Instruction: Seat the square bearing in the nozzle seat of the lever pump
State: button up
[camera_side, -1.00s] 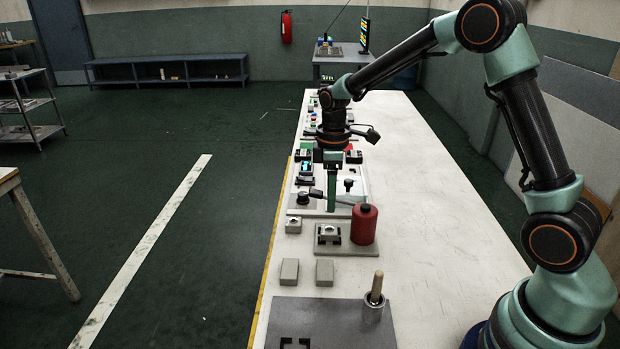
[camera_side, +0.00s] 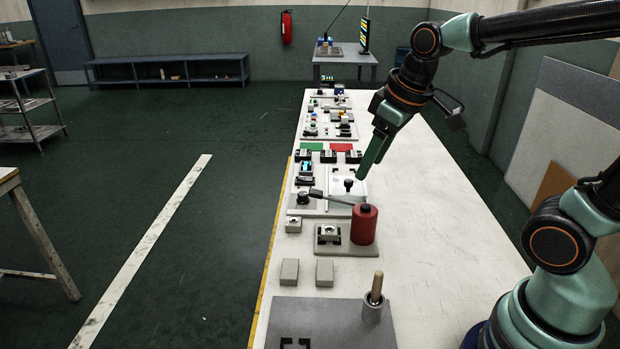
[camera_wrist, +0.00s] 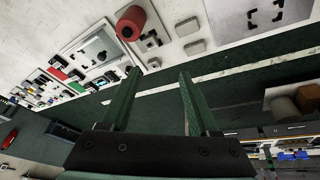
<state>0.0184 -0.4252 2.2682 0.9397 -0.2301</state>
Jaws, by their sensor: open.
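A small grey square block with a round opening, which looks like the square bearing (camera_side: 293,225), lies on the table left of the lever pump's plate (camera_side: 372,245). It also shows in the wrist view (camera_wrist: 154,63). The lever pump has a red cylinder (camera_side: 363,225) and a lever with a black handle. Its nozzle seat (camera_side: 329,234), a dark bracket around a light square, is on the plate left of the cylinder. I cannot tell whether that light square is a separate part. My gripper (camera_side: 361,178) is open and empty, tilted above the table, beyond the pump and clear of the bearing.
Two plain grey blocks (camera_side: 289,272) (camera_side: 324,272) lie in front of the pump. A dark plate (camera_side: 340,318) nearer the camera bears a cup with a wooden handle (camera_side: 376,290). Several fixtures line the table behind the pump. The table's right side is clear.

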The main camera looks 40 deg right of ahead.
jog(key=shift+s+a+m+t, duration=0.15)
jog(key=shift+s+m+t, duration=0.35)
jog(key=shift+s, duration=0.6)
jog(key=shift+s+a+m+t, duration=0.2)
jog(key=shift+s+m, duration=0.5)
jog(key=shift+s, duration=0.4)
